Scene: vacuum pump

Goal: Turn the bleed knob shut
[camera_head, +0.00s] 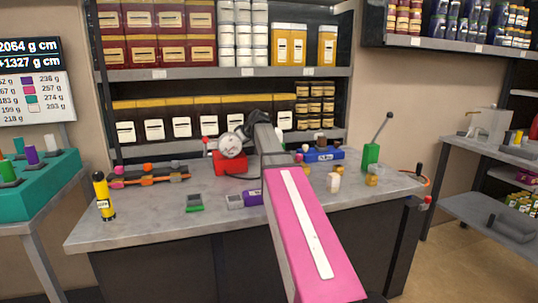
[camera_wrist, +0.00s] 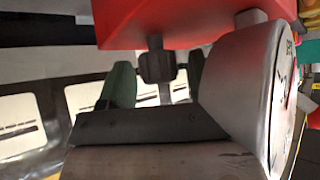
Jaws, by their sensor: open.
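The vacuum pump (camera_head: 229,164) has a red body and a round silver gauge with a white face (camera_head: 231,145). It stands on the grey workbench. In the wrist view the red body (camera_wrist: 190,18) is at the top and the gauge (camera_wrist: 245,95) at the right. A small dark knob (camera_wrist: 157,68), which looks like the bleed knob, sits on a thin stem below the red body. My gripper (camera_wrist: 158,72) is open, with one finger on each side of the knob. Gaps show beside the knob; contact is not visible. In the head view my arm hides the knob.
The workbench (camera_head: 150,230) also holds a yellow-black bottle (camera_head: 103,196), a purple box (camera_head: 245,200), a blue box (camera_head: 323,155) and a green lever stand (camera_head: 371,156). Shelves with packed goods (camera_head: 170,127) stand close behind. The gauge is close beside my right finger.

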